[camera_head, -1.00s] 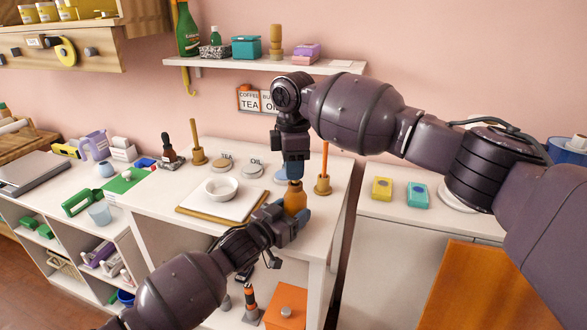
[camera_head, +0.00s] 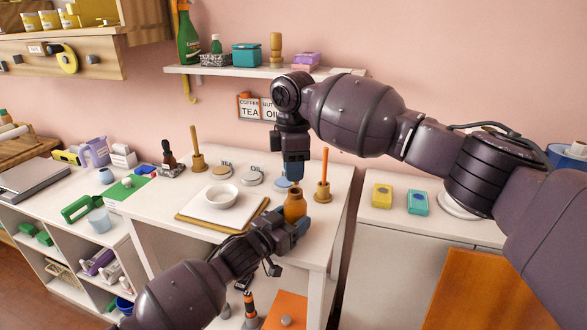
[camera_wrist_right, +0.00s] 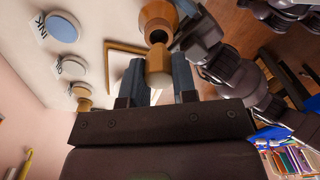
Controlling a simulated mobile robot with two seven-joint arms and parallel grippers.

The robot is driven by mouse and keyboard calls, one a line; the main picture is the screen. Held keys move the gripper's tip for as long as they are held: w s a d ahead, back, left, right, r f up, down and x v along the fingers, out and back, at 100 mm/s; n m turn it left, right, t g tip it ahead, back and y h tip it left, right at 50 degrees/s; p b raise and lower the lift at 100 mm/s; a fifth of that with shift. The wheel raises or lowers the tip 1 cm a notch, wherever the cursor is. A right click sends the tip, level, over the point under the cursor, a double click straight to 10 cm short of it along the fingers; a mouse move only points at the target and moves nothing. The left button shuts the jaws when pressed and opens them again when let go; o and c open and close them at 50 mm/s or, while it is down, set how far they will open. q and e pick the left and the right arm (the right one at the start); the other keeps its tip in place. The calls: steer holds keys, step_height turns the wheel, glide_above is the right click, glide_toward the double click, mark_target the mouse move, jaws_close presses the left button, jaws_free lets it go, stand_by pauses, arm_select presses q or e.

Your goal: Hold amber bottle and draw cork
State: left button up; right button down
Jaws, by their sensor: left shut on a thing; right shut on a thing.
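The amber bottle (camera_head: 295,206) stands upright near the front right of the white table. My left gripper (camera_head: 292,226) is shut on its body from the front. My right gripper (camera_head: 294,172) points down from above, just over the bottle's neck. In the right wrist view, its blue fingers are shut on a tan cork (camera_wrist_right: 158,68). The bottle (camera_wrist_right: 157,15) lies beyond the cork, and its dark open mouth shows past the cork's end, so the cork appears out of the neck. In the head view the cork is mostly hidden by the fingers.
An orange rod on a wooden base (camera_head: 323,190) stands close right of the bottle. A white bowl (camera_head: 221,195) sits on a board to the left. Round labelled lids (camera_head: 252,178) lie behind. A shelf (camera_head: 240,71) with bottles and boxes hangs above.

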arm_select(q)
steer(key=o, duration=1.2)
steer(key=shift+o, duration=0.2)
steer(key=v, duration=1.2)
